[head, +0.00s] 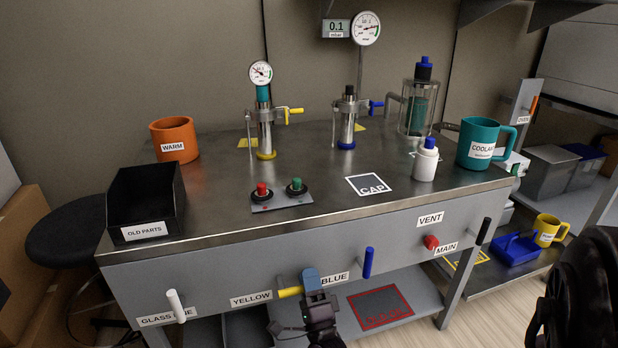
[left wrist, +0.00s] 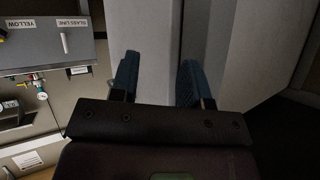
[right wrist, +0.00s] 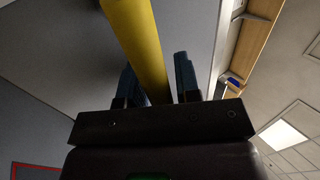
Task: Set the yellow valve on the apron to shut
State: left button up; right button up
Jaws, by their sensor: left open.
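The yellow valve (head: 289,292) is a lever on the grey front apron (head: 215,272) of the bench, just right of the YELLOW label (head: 251,299). Its visible end lies nearly level and points left; the rest is hidden behind my right gripper (head: 311,281). In the right wrist view, the yellow lever (right wrist: 135,35) passes between the two fingers of my right gripper (right wrist: 158,75). Those fingers look spread, with a small gap beside the lever; contact cannot be told. My left gripper (left wrist: 158,80) is open and empty, out of the head view.
On the same apron, a white lever (head: 175,305) and a blue lever (head: 368,262) stand near upright. A red knob (head: 431,242) and a black lever (head: 483,232) sit further right. A lower shelf (head: 410,291) is under the apron.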

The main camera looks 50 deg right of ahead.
notch_tip(320, 180, up, 13)
jog(key=p, duration=0.5)
jog(key=shift+f, duration=0.15)
pick_arm(q)
jog(key=shift+s+r+g+p, duration=0.5)
jog(key=shift+g+p, duration=0.6)
jog(key=shift+p, duration=0.25)
pick_arm(e)
notch_tip(320, 180, up, 7)
